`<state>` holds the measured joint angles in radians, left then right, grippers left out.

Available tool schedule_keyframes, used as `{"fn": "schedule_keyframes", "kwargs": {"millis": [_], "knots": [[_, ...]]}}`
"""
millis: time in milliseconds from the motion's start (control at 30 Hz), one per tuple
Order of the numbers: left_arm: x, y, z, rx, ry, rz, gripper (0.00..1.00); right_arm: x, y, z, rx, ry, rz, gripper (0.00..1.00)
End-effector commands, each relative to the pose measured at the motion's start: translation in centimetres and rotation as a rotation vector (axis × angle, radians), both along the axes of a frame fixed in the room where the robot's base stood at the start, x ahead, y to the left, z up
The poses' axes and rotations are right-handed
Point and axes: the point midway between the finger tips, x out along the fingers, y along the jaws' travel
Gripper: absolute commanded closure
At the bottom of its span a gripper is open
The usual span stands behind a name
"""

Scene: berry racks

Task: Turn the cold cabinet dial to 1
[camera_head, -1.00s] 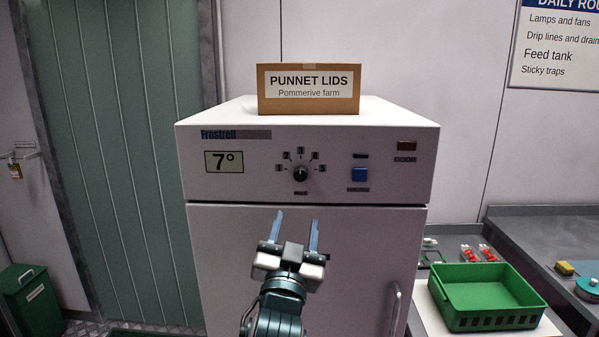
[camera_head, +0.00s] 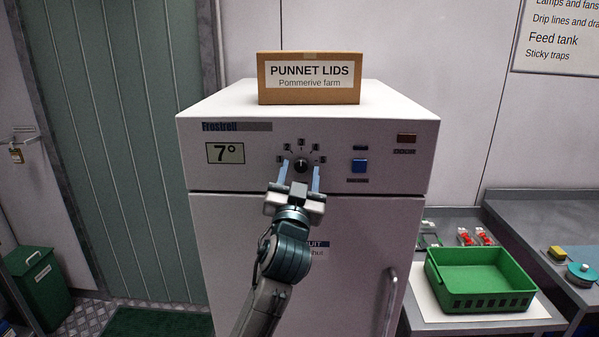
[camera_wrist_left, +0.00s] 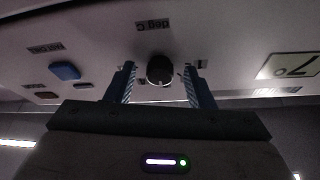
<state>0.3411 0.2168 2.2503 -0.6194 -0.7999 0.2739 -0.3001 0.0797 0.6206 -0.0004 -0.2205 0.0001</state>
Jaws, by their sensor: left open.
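The cold cabinet (camera_head: 222,182) is a white box with a front panel and a door below it. Its round black dial (camera_head: 301,165) sits mid-panel, with small number labels in an arc around it, too small to read surely. My left gripper (camera_head: 300,177) is open in front of the panel, its two blue fingers on either side of the dial. In the left wrist view the dial (camera_wrist_left: 160,70) shows between the open fingers (camera_wrist_left: 160,88), with gaps on both sides. The display (camera_head: 225,153) reads 7°. My right gripper is not in view.
A blue button (camera_head: 359,166) is right of the dial. A "PUNNET LIDS" box (camera_head: 309,95) stands on the cabinet. The door handle (camera_head: 390,300) is low right. A green crate (camera_head: 482,302) sits on the bench to the right. A green bin (camera_head: 38,285) stands left.

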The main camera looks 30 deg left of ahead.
Motion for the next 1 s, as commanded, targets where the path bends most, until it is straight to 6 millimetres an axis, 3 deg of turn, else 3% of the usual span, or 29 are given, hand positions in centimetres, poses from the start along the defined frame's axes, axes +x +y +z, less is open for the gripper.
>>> {"fn": "schedule_keyframes", "kwargs": {"millis": [133,167,367,667,1000], "knots": [[0.0,0.0,0.0,0.000,0.000,0.000,0.52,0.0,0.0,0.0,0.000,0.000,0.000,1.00],[0.0,0.0,0.0,0.000,0.000,0.000,0.56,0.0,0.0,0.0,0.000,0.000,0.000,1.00],[0.0,0.0,0.0,0.000,0.000,0.000,0.95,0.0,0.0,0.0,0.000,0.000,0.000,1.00],[0.0,-0.1,-0.2,-0.025,-0.015,0.000,0.96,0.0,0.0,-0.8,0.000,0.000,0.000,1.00],[0.1,-0.3,-0.8,-0.198,-0.123,-0.003,0.96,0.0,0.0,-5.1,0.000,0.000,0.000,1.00]]}}
